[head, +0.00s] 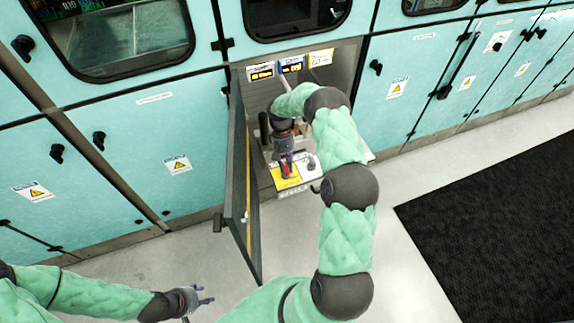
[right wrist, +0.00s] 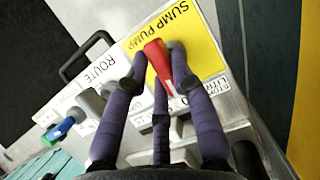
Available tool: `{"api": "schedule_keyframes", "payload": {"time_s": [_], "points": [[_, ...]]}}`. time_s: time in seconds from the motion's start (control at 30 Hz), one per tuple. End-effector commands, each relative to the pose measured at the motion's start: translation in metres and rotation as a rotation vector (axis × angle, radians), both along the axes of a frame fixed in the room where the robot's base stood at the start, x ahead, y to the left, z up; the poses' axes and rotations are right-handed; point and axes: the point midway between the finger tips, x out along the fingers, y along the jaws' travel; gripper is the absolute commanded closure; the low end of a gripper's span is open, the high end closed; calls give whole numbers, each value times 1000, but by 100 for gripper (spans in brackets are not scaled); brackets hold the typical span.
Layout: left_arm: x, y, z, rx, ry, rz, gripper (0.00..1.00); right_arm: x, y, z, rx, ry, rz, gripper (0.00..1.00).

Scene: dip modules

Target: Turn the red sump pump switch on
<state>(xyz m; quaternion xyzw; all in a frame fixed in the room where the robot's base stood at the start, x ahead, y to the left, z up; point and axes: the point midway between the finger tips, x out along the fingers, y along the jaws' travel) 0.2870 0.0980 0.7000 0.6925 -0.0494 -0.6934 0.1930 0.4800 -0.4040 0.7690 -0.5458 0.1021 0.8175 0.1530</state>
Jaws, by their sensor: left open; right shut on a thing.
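The red sump pump switch (right wrist: 158,62) stands on a yellow plate marked SUMP PUMP (right wrist: 205,45) in the right wrist view. My right gripper (right wrist: 155,70) is shut on the red switch, its purple fingers on both sides of it. In the head view the right gripper (head: 286,163) is over the yellow plate (head: 286,183) inside the open cabinet bay, and the switch is hard to make out there. My left gripper (head: 198,299) is open and empty, low at the left, far from the switch.
An open cabinet door (head: 238,190) stands just left of the bay. A white ROUTE plate (right wrist: 92,82) with a grey handle and a blue-tipped lever (right wrist: 62,128) is beside the yellow plate. A black mat (head: 500,220) lies on the floor at right.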

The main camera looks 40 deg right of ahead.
Motion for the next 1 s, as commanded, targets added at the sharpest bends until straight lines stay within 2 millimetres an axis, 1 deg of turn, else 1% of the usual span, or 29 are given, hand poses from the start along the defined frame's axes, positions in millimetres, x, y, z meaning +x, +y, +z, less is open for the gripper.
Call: {"api": "schedule_keyframes", "payload": {"time_s": [0.3, 0.7, 0.73, 0.77, 0.8, 0.83, 1.0], "points": [[0, 0, 0, 0, 0, 0, 55, 1, 0, 0, 0, -1, 74, 100], [0, 0, 0, 0, 0, 0, 55, 1, 0, 0, -1, -1, 80, 100], [0, 0, 0, 0, 0, 0, 55, 1, 0, 0, -1, -1, 80, 72], [0, 0, 0, 0, 0, 0, 55, 1, 0, 0, -1, -1, 80, 64], [0, 0, 0, 0, 0, 0, 55, 1, 0, 0, 0, -1, 80, 53], [0, 0, 0, 0, 0, 0, 55, 1, 0, 0, 0, -1, 80, 51], [0, 0, 0, 0, 0, 0, 55, 1, 0, 0, 0, -1, 79, 51]]}}
